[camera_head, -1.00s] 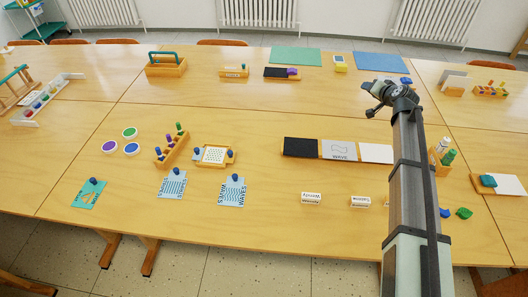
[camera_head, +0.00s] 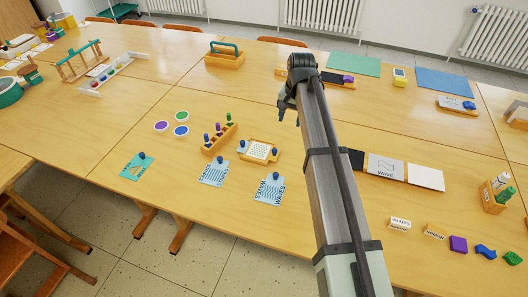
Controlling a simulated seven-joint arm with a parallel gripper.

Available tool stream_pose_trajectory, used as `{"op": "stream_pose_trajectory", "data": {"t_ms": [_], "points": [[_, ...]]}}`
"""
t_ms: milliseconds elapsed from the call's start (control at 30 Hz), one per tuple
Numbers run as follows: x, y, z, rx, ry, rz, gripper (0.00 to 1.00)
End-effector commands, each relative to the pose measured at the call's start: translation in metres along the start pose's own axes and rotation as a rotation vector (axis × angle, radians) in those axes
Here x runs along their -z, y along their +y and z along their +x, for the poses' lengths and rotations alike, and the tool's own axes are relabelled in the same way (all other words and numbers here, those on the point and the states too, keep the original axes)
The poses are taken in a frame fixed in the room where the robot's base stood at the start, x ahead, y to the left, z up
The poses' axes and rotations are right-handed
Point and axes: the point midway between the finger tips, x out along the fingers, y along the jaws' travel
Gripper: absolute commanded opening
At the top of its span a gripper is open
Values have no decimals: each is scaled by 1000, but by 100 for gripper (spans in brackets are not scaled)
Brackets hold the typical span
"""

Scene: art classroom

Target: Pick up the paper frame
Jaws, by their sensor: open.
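A small wooden frame (camera_head: 260,151) holding a white dotted sheet lies flat near the middle of the table; it looks like the paper frame. Blue knobs show at its left and on its right side. My gripper (camera_head: 284,107) is above the table, up and to the right of the frame in the picture, apart from it. The gripper is open and empty, its fingers small and partly hidden by my arm.
A wooden block with colored pegs (camera_head: 219,139) stands just left of the frame. Blue printed cards with knobs (camera_head: 214,172) (camera_head: 270,189) lie in front. Color discs (camera_head: 181,131) lie further left. My arm covers part of a black panel (camera_head: 356,160).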

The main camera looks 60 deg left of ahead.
Motion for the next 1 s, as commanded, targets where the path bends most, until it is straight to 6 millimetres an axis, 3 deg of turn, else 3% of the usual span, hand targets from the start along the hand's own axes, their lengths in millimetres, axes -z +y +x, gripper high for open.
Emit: {"op": "stream_pose_trajectory", "data": {"t_ms": [100, 300, 733, 1000], "points": [[-20, -21, -5, -55, -37, -5, 52], [-33, -32, -4, -95, -61, -3, 52], [-38, -26, 62, -95, -63, -3, 52], [-38, -25, 78, -93, -61, -3, 52]]}}
